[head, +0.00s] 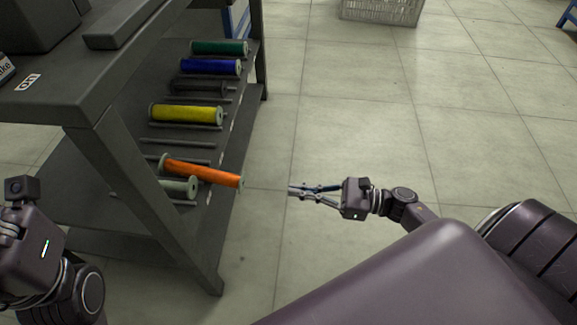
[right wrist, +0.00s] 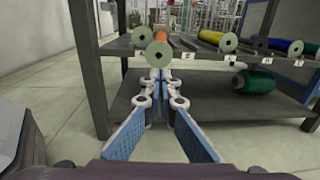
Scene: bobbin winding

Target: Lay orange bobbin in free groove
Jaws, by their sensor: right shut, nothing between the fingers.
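The orange bobbin (head: 202,172) lies skewed on the rack shelf, its right end sticking out past the shelf's front edge. It partly covers a pale bobbin (head: 178,187) beside it; I cannot tell if they touch. In the right wrist view the orange bobbin's pale end disc (right wrist: 158,55) faces me just beyond the fingertips. A groove between thin rods (head: 178,143), between the yellow and orange bobbins, looks empty. My right gripper (head: 292,190) is shut and empty, out over the floor to the right of the orange bobbin. Its fingers also show in the right wrist view (right wrist: 158,76). My left gripper's fingers are out of view.
A yellow bobbin (head: 186,114), a blue bobbin (head: 210,66) and a green bobbin (head: 219,48) lie farther along the shelf. A dark bobbin (head: 199,86) lies between yellow and blue. A large green spool (right wrist: 256,82) lies on the lower shelf. The table leg (head: 150,200) stands at the near end.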

